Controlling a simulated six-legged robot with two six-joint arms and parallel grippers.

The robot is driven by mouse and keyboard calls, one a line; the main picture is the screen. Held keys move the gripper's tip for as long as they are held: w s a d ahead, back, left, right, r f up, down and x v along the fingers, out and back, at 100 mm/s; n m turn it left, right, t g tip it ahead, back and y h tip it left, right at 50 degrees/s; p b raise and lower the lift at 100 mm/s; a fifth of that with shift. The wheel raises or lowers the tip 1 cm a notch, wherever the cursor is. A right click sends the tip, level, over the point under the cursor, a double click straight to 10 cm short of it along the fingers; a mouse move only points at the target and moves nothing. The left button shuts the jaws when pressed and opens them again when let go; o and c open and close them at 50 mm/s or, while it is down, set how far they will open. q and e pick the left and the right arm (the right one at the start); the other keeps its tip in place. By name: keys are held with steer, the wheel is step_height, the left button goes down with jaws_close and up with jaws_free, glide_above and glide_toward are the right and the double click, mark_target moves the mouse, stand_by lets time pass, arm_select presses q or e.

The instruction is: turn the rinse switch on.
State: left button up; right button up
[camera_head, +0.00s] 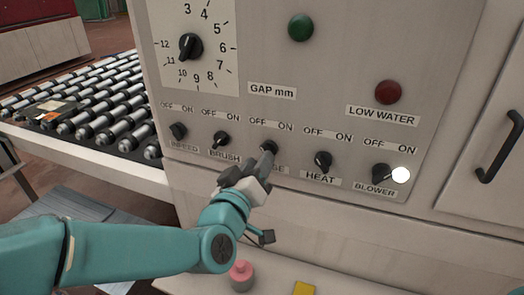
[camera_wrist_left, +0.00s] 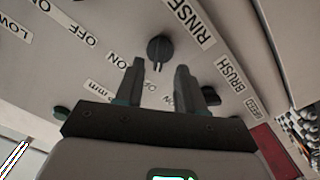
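The rinse switch (camera_head: 269,146) is a black rotary knob on the grey panel, third from the left in the lower row. Its OFF and ON labels sit above it, and its name label is mostly hidden behind my left gripper. The knob also shows in the left wrist view (camera_wrist_left: 160,47), beside the RINSE label (camera_wrist_left: 190,20). My left gripper (camera_wrist_left: 160,70) is open, with its two fingers apart and nothing between them; the knob lies just beyond the tips. In the head view the gripper (camera_head: 266,160) overlaps the knob's lower edge. I cannot tell if they touch.
The infeed (camera_head: 178,131), brush (camera_head: 221,138), heat (camera_head: 323,160) and blower (camera_head: 381,173) knobs flank the rinse switch closely. A gap dial (camera_head: 190,46), green button (camera_head: 300,27) and red lamp (camera_head: 388,92) are above. A roller conveyor (camera_head: 110,110) stands at left.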

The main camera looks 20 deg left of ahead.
arm_select(q)
steer(key=w, duration=0.3)
steer(key=shift+w, duration=0.1)
steer(key=shift+r, duration=0.1)
steer(key=shift+c, duration=0.9)
jaws_close()
steer(key=shift+d+m, duration=0.2)
steer(key=shift+m, duration=3.25)
steer(key=shift+d+m, duration=0.15)
steer(key=shift+m, duration=3.3)
